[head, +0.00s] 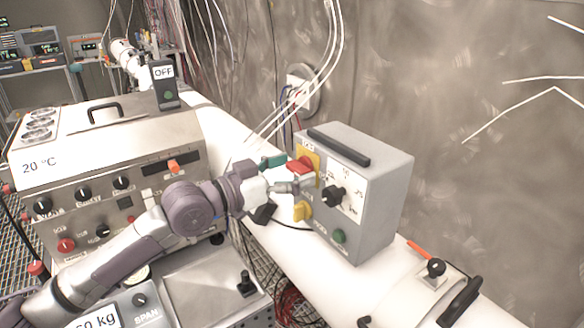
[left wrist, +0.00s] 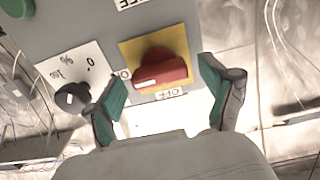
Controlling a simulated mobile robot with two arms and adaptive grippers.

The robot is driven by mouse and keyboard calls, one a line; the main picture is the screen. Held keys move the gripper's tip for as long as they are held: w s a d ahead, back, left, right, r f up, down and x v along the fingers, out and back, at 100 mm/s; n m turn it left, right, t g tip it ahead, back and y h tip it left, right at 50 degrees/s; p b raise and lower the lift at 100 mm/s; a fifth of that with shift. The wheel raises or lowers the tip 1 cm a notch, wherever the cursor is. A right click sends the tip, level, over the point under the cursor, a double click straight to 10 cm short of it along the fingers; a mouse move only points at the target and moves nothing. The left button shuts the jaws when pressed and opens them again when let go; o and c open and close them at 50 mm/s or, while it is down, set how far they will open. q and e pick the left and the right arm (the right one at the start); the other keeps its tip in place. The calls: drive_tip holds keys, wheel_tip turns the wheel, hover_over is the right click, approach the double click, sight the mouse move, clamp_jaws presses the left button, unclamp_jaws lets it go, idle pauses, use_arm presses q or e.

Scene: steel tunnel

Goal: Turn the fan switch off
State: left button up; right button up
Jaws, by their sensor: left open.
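The grey control box (head: 375,190) stands on the white duct, with a red rotary switch (head: 299,167) on a yellow plate on its front. In the left wrist view the red switch (left wrist: 160,70) lies nearly level, its white mark toward the left, on the yellow plate (left wrist: 182,40). An upside-down OFF label (left wrist: 169,95) sits below it; another label at its left is partly hidden. My left gripper (head: 288,186) is open before the switch. Its green-padded fingers (left wrist: 160,74) stand on either side of the switch, with gaps showing. My right gripper is out of view.
A black knob (head: 333,195) with a dial and a green button (head: 339,236) share the box front. A steel instrument (head: 110,165) stands left. A black box marked OFF (head: 164,88) stands behind. Cables hang along the wall. An orange-handled valve (head: 435,267) is at right.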

use_arm(q)
drive_tip(key=c, duration=1.2)
drive_tip(key=shift+o, duration=0.2)
drive_tip(key=n+p, duration=0.1)
drive_tip(key=n, duration=0.3)
drive_tip(key=shift+a+r+n+p, duration=0.1)
drive_tip(key=shift+r+n+p, duration=0.05)
drive_tip(key=shift+n+p, duration=0.2)
drive_tip(key=n+p, duration=0.2)
drive_tip(key=n, duration=0.2)
drive_tip(key=shift+w+n, duration=0.1)
drive_tip(key=shift+n, duration=0.15)
drive_tip(key=n+p, duration=0.3)
drive_tip(key=n, duration=0.2)
drive_tip(key=shift+a+f+n+p, duration=0.1)
drive_tip(key=shift+f+n+p, duration=0.05)
drive_tip(key=shift+n+p, duration=0.65)
drive_tip(key=shift+f+n+p, duration=0.1)
drive_tip(key=shift+n+p, duration=0.35)
drive_tip(key=shift+n, duration=0.65)
